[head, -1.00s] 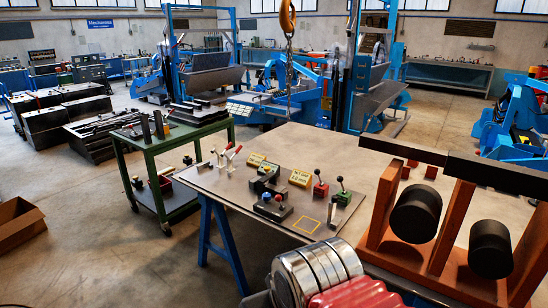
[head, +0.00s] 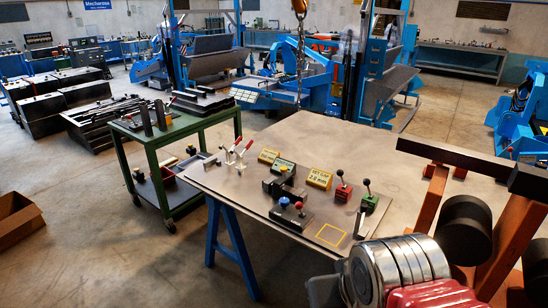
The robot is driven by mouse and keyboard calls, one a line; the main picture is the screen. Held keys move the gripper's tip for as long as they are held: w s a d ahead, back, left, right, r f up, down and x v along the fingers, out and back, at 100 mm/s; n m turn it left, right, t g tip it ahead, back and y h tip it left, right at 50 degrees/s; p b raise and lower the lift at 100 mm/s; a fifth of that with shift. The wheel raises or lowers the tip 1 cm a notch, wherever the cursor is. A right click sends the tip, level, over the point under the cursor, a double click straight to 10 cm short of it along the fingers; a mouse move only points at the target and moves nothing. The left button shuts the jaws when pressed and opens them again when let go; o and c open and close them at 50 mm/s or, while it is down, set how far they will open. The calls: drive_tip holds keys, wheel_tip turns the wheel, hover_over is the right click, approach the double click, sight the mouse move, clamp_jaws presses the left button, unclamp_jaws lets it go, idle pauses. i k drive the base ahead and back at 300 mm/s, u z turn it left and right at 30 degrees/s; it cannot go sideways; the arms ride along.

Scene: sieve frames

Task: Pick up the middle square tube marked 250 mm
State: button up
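Dark upright bars or tubes stand at the front of the green cart (head: 190,141), left of the table. One dark upright piece (head: 147,122) is at the left, and another (head: 160,114) stands just right of it. Any 250 mm marking is too small to read, so I cannot tell which is the middle square tube. A small upright grey piece (head: 359,222) stands near the right front of the worktable. My gripper is not in view, so its position relative to the tubes does not show.
The worktable (head: 400,165) carries red-handled clamps (head: 240,150), yellow labelled blocks (head: 319,179), lever boxes (head: 343,189) and a yellow square outline (head: 331,235). A hook and chain (head: 299,8) hang above. An orange frame (head: 507,240) with black rollers crowds the right.

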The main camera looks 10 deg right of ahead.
sight(201, 94)
drive_tip(key=u, duration=0.05)
drive_tip(key=k, duration=0.5)
drive_tip(key=u, duration=1.2)
drive_tip(key=i, duration=1.9)
drive_tip(key=z, duration=0.05)
